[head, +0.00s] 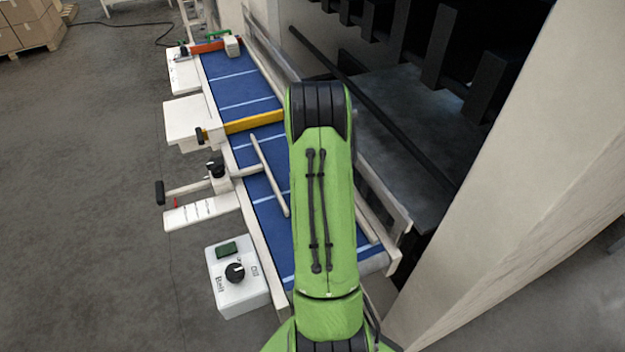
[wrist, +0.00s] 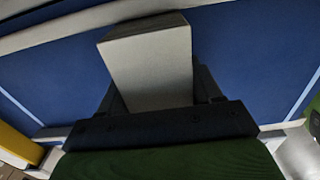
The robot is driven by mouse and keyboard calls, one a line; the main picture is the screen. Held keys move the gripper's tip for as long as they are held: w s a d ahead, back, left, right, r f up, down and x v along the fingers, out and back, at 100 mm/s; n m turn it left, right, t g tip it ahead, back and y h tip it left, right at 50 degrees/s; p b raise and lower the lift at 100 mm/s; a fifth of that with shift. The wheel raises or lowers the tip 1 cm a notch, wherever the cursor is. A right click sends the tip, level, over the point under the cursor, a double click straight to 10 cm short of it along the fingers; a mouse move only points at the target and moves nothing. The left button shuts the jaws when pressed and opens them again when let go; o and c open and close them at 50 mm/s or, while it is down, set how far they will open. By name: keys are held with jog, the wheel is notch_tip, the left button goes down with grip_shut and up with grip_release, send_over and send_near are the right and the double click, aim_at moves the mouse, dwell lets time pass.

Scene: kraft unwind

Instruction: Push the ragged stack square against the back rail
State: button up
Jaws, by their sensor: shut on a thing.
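A pale grey block-like stack (wrist: 150,65) with a thin brownish edge at its far side stands between the dark fingers of my gripper (wrist: 158,88) in the wrist view. My gripper is shut on it, over the blue belt (wrist: 245,55). A pale rail (wrist: 60,27) runs across the top of the wrist view, behind the stack's far edge. I cannot tell whether the stack touches it. In the head view my green arm hides the gripper and the stack. A pale rail (head: 384,200) shows along the belt's right side there.
A yellow bar (head: 254,122) crosses the blue belt (head: 246,88), and a thin pale rod (head: 269,175) lies along it. A control box with a black knob (head: 237,277) stands at the left. A dark machine opening and a beige wall (head: 530,170) bound the right.

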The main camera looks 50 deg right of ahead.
jog(key=o, duration=1.1)
jog(key=shift+o, duration=0.2)
notch_tip(320, 180, up, 16)
jog(key=shift+w+a, duration=0.1)
jog(key=shift+a, duration=0.05)
